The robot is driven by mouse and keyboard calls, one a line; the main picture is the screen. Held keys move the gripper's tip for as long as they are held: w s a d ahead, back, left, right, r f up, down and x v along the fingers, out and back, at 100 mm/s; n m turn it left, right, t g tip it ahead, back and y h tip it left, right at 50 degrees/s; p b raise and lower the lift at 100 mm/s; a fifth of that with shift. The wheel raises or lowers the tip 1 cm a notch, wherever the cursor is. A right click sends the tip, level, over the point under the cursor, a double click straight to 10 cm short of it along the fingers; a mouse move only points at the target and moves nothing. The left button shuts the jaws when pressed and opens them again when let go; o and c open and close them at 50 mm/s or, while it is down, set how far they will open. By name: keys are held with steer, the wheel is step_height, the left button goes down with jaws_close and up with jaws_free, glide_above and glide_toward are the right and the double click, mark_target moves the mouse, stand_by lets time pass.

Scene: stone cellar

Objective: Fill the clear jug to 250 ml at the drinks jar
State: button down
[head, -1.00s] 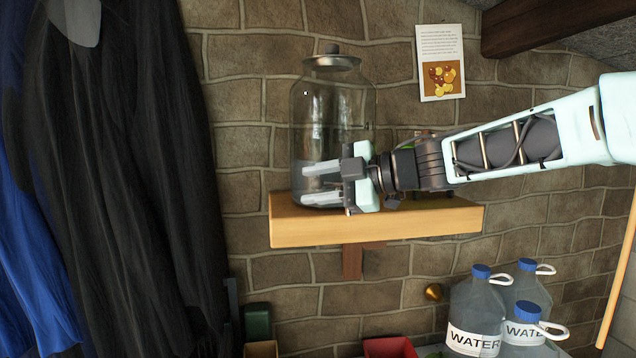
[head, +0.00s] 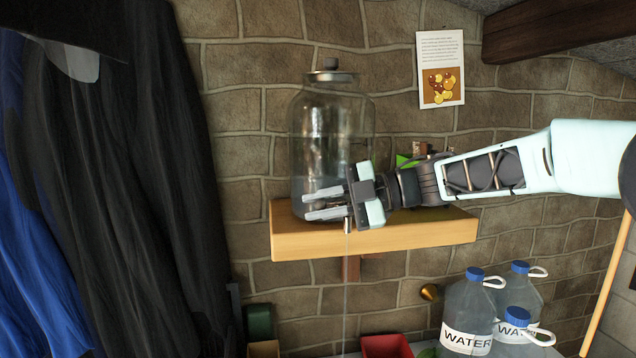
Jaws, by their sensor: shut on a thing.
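The drinks jar (head: 331,120), clear glass with a metal lid, stands upright on a wooden shelf (head: 375,235). Some clear liquid seems to show low in it. My gripper (head: 308,205) is in front of the jar's lower part, its fingers pointing left. It is shut on what seems to be the jar's tap, mostly hidden by the fingers and palm. A thin pale stream (head: 346,290) runs straight down from just below the gripper, past the shelf front and out of the picture's bottom edge. The clear jug is not in view.
Several water bottles (head: 468,315) stand at the lower right. A red box (head: 386,346) and a dark green object (head: 259,322) are at the bottom. Dark coats (head: 120,190) hang at the left. A paper notice (head: 440,68) is on the stone wall.

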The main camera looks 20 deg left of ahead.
steer(key=shift+s+d+n+g+h+p, duration=0.2)
steer(key=shift+d+n+g+h+p, duration=0.3)
steer(key=shift+n+g+p, duration=0.4)
steer(key=shift+s+d+n+g+h+p, duration=0.15)
steer(key=shift+d+n+g+h+p, duration=0.1)
steer(key=shift+n+g+h+p, duration=0.65)
steer(key=shift+g, duration=0.3)
steer(key=c, duration=1.3)
jaws_free()
steer(key=shift+c, duration=0.2)
steer(key=b+v, duration=0.3)
steer(key=v, duration=0.9)
steer(key=shift+f, duration=0.2)
steer(key=shift+s+d, duration=0.1)
steer(key=shift+d, duration=0.05)
